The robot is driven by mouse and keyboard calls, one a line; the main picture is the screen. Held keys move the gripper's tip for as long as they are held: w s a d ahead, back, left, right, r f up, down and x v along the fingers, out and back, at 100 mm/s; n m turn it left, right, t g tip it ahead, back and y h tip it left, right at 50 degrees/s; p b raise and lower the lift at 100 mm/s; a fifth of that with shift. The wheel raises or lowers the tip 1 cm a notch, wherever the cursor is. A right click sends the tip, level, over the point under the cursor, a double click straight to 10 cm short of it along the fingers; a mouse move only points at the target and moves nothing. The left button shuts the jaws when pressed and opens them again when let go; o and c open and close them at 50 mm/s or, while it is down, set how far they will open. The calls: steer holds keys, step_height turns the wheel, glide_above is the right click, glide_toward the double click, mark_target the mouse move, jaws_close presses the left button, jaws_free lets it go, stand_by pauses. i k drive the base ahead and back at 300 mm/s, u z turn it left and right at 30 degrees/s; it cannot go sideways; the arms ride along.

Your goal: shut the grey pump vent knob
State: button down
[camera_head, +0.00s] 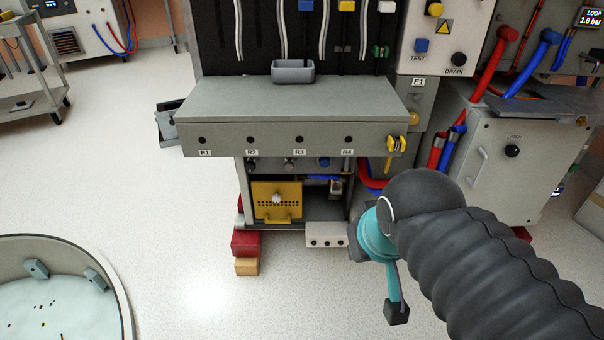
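A small grey knob (289,163) sits under the grey bench's front, between a black knob (252,164) and a blue knob (324,163). Another pale grey knob (277,198) is on the front of a yellow panel (263,212) in the open bay below. No label shows which one is the pump vent knob, and I cannot read either knob's setting. My gripper (360,248) is at the lower right, apart from both knobs and to their right.
The grey bench (290,103) overhangs the bay and carries a grey tray (293,80). A white box (325,235) and red blocks (245,243) stand at the bay's foot. Red and blue hoses (372,185) run on the right. Floor in front is clear; a round tank (118,290) is lower left.

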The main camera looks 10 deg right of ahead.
mark_target(289, 165)
steer(key=u, duration=1.7)
steer(key=k, duration=0.75)
steer(key=z, duration=0.7)
